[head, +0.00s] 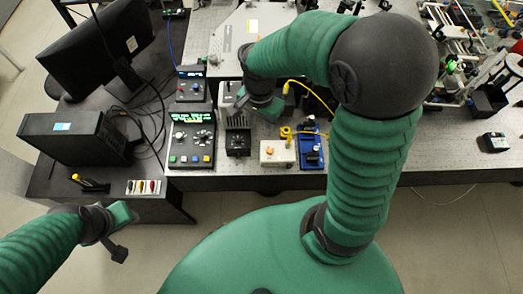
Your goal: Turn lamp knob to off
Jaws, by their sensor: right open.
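My right arm reaches across the bench, and its gripper (243,101) is over a small dark unit (238,142) at the front of the bench. The gripper is open, and I see nothing held in it. The dark unit has a round knob-like part on its front. I cannot tell for sure that this is the lamp knob, or read its setting. The gripper appears above and behind that part; contact cannot be made out. My left gripper (121,234) is low at the left, off the bench and away from the units; its jaw opening is unclear.
A control box (190,138) with a green display and coloured buttons stands left of the dark unit. A smaller box (190,86) with knobs is behind it. A cream box (277,153) and a blue-based fixture (311,150) stand to the right. A yellow cable (318,97) runs nearby.

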